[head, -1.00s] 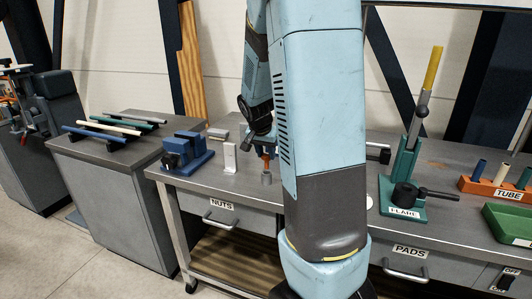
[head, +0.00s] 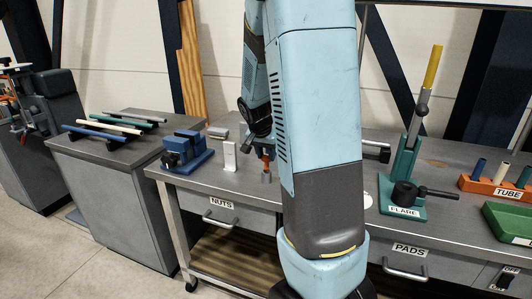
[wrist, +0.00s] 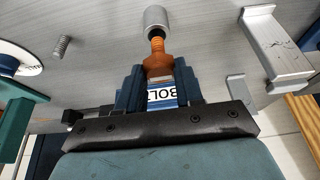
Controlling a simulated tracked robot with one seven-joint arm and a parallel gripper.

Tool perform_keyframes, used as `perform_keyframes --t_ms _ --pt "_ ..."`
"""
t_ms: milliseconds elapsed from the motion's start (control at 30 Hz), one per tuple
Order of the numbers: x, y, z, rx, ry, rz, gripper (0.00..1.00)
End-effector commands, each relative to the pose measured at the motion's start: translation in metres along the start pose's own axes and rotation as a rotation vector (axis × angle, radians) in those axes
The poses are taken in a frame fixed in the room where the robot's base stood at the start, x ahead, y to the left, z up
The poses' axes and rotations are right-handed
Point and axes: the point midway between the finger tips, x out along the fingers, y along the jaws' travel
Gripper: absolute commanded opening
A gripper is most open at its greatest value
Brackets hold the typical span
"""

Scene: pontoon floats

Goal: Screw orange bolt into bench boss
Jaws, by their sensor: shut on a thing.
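The orange bolt (wrist: 157,62) is held between the blue fingers of my gripper (wrist: 160,85), with its threaded end pointing at the grey cylindrical bench boss (wrist: 155,18). The thread's tip is at the boss's near rim; how far it enters, I cannot tell. A white label with "BOL" visible (wrist: 161,93) shows between the fingers. In the head view the orange bolt (head: 266,164) stands just above the boss (head: 266,178) on the bench, and my arm hides part of my gripper (head: 257,137).
A white bracket (head: 230,156) and a blue vise (head: 187,152) stand left of the boss. The green flare tool (head: 403,190), orange tube rack (head: 495,184) and a green tray (head: 510,220) are at right. A loose grey threaded stud (wrist: 62,46) stands on the bench.

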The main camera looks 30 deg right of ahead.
Motion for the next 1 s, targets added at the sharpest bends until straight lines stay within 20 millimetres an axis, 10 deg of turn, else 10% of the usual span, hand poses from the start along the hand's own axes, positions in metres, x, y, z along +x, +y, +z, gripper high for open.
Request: perform_keyframes --t_ms 1000 --pt "0.019 0.0 0.008 -0.001 0.0 0.0 0.0"
